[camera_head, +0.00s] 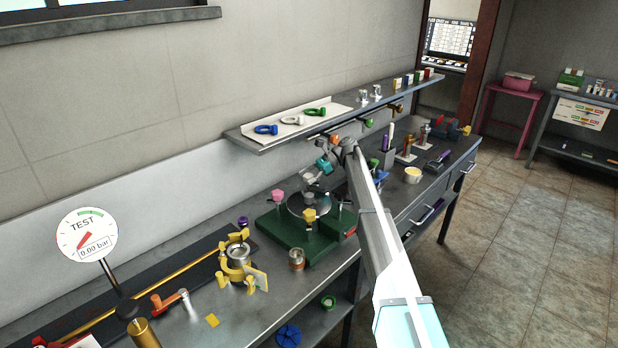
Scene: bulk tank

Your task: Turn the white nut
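A round grey lid (296,206) sits on a green base (290,246) on the bench. A pink knob-like nut (278,196) stands at its left and a yellow one (309,215) at its front. I cannot clearly make out a white nut on it; the right side is partly hidden by my arm, and small pale shapes at the back blend with my gripper. My gripper (311,176) hangs above the back of the lid, tilted down and left. Its fingers are too small to tell whether they are open, or whether they touch anything.
A wall shelf (262,147) with blue, white and green rings runs close behind my wrist. A test gauge (87,234) rises at the far left. Holders and tools crowd the bench's right.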

